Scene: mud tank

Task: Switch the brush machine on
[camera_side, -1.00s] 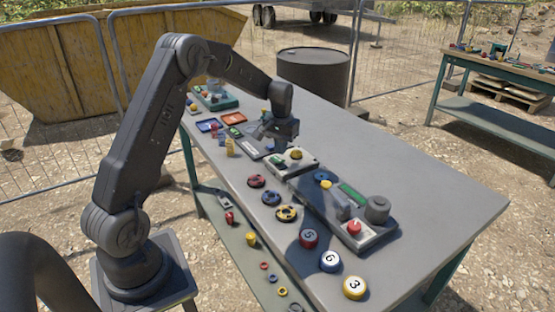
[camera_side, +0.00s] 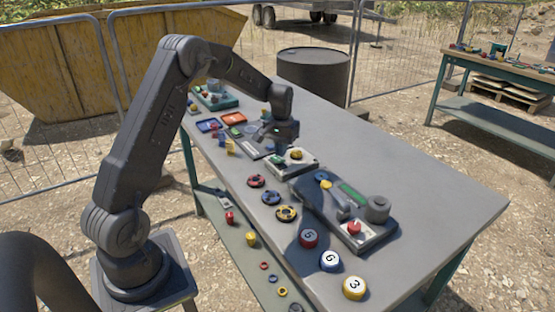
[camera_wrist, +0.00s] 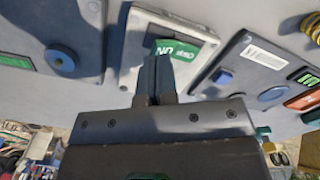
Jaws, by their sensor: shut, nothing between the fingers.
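My gripper (camera_side: 280,143) hangs low over the far part of the table, beside a pale-edged box (camera_side: 292,162) with a yellow-and-green part on top. In the wrist view my gripper (camera_wrist: 156,62) is shut and empty. Its fingertips are at the edge of a green switch (camera_wrist: 180,49) with white lettering, seen upside down, on that box (camera_wrist: 133,38). The fingers cover part of the switch. I cannot tell whether they touch it or which way it is set. No label shows which machine is the brush machine.
A long dark unit with a grey drum (camera_side: 377,208) and red button (camera_side: 354,227) stands to the right. A dark panel (camera_wrist: 62,30) with a blue disc and another panel (camera_wrist: 265,65) flank the box in the wrist view. Numbered discs (camera_side: 330,261) lie in front. The table's right side is clear.

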